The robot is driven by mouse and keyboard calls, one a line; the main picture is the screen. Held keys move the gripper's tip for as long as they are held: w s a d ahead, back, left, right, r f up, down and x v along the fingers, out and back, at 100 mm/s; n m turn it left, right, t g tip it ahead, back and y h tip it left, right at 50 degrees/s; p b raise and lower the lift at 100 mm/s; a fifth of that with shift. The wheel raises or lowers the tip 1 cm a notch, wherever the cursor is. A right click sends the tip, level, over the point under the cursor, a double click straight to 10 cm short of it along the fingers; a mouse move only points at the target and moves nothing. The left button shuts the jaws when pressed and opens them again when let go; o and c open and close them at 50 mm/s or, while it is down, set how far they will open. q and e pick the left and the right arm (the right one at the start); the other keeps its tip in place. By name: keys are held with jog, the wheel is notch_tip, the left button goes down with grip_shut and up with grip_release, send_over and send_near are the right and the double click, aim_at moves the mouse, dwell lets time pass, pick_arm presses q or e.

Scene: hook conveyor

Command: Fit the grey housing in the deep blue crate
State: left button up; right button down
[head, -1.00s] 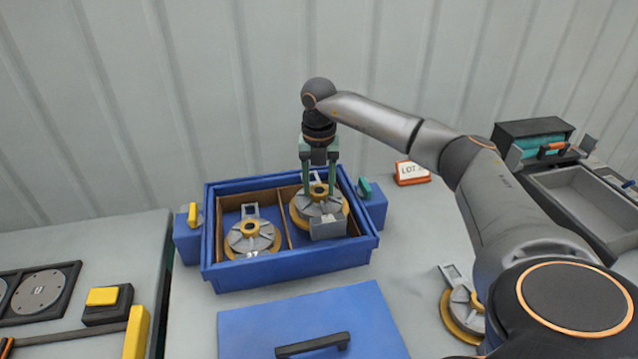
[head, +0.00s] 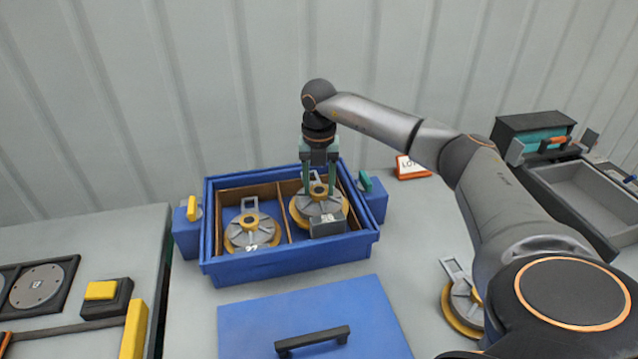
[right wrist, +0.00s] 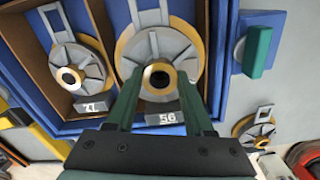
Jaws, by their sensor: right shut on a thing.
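The deep blue crate (head: 285,262) stands open on the table, split by a brown divider. A grey housing with a yellow-brown ring (head: 254,233) lies in its left compartment. Another grey housing (head: 327,212), tagged 56 in the right wrist view (right wrist: 168,118), is in the right compartment. My right gripper (head: 318,190) comes down from above and is shut on this housing near its central hub. Whether its underside touches the crate floor is hidden. My left gripper is not in view.
A blue lid (head: 270,325) with a black handle lies in front of the crate. Blue blocks with yellow and green latches flank the crate. A third housing (head: 462,300) lies at right, partly behind my arm. A LOT sign (head: 412,168) and grey tray (head: 590,195) are beyond.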

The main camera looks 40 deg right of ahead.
aim_at(319, 203)
jog(key=shift+f+b, duration=1.35)
jog(key=shift+f, duration=1.4)
jog(key=shift+c, duration=1)
grip_release()
notch_tip(319, 203, up, 11)
jog(key=shift+r+b, duration=0.1)
jog(key=shift+b, duration=0.2)
jog(key=shift+r, duration=0.65)
